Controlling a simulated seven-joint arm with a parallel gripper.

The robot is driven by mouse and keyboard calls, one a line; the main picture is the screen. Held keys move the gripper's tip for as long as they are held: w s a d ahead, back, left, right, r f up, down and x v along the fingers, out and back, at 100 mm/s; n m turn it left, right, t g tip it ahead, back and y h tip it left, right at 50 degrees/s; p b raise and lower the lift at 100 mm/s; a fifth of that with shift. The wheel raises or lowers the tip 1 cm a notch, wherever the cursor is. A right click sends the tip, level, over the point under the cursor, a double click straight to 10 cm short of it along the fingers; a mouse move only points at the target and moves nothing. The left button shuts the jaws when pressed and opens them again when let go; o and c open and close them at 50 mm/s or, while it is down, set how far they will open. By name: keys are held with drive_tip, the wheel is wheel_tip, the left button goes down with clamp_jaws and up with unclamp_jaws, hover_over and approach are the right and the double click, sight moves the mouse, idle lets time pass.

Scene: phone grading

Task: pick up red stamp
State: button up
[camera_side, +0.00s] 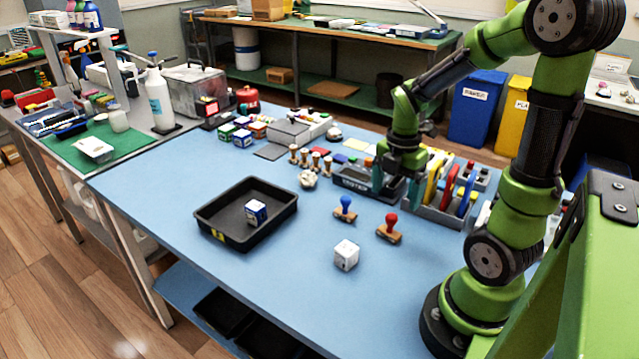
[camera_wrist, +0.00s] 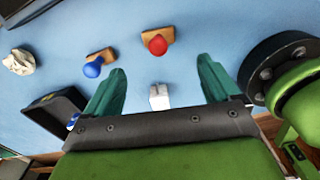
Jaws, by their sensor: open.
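The red stamp (camera_side: 390,228) stands upright on the blue table, with a red knob on a wooden base. It also shows in the wrist view (camera_wrist: 157,44), ahead of and between the spread fingers. My gripper (camera_side: 402,192) is open and empty above the table, behind the red stamp in the side view. In the wrist view my gripper (camera_wrist: 158,85) has both teal fingers apart, with nothing between them. A blue stamp (camera_side: 346,208) stands just left of the red one; it also shows in the wrist view (camera_wrist: 94,66).
A white cube (camera_side: 346,255) stands in front of the stamps. A black tray (camera_side: 213,231) at left holds a blue-and-white cube (camera_side: 256,212). A tool holder (camera_side: 437,212) stands right of my gripper, and wooden stamps (camera_side: 316,162) stand behind.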

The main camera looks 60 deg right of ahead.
sight(390, 226)
drive_tip(key=f, duration=1.1)
drive_tip(key=shift+d, duration=0.2)
drive_tip(key=c, duration=1.1)
